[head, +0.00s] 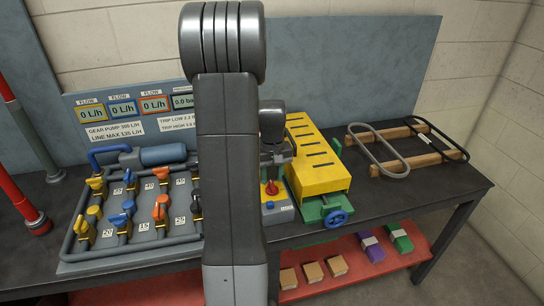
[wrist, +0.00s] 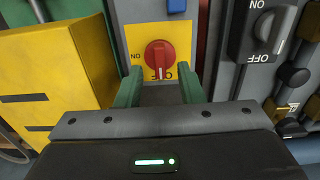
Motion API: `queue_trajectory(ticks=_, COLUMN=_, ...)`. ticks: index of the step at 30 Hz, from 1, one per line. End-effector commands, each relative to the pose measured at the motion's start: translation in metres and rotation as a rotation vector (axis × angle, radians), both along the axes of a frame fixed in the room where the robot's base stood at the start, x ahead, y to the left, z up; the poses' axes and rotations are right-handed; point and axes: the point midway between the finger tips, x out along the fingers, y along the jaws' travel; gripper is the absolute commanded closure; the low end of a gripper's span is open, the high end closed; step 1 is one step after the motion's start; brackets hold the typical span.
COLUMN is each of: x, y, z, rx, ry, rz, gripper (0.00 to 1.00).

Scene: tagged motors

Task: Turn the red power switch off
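The red power switch (wrist: 160,56) is a round knob on a yellow plate (wrist: 138,36) in the wrist view. Its white mark points down in the picture, at a partly covered label that seems to read OFF; the ON label is at its left. In the head view the red switch (head: 271,188) sits on the bench panel, just below my gripper (head: 277,158). In the wrist view my gripper (wrist: 160,92) is open, with its green-grey fingers apart and nothing between them. The knob lies just beyond the fingertips, and I see no contact.
A yellow slotted cover (head: 318,172) with a blue handwheel (head: 336,219) stands right of the switch. A black ON/OFF switch (wrist: 264,32) is close by in the wrist view. A pipe panel with several valves (head: 125,222) lies left. Wooden bars with metal loops (head: 412,160) lie right.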

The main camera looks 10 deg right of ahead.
Motion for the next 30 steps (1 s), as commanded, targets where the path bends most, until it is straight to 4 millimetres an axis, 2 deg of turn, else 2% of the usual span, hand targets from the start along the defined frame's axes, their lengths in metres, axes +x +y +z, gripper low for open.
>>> queue_trajectory(ticks=3, x=0.001, y=0.000, z=0.029, rx=-0.002, ry=-0.007, rz=0.000, gripper=0.65)
queue_trajectory(ticks=9, x=0.001, y=0.000, z=0.075, rx=-0.002, ry=-0.006, rz=0.001, gripper=0.65)
queue_trajectory(ticks=15, x=0.001, y=0.000, z=0.103, rx=-0.001, ry=-0.003, rz=0.001, gripper=0.65)
queue_trajectory(ticks=21, x=0.000, y=0.000, z=0.112, rx=0.000, ry=-0.001, rz=0.001, gripper=0.65)
queue_trajectory(ticks=30, x=0.000, y=0.000, z=0.111, rx=0.000, ry=0.000, rz=0.001, gripper=0.65)
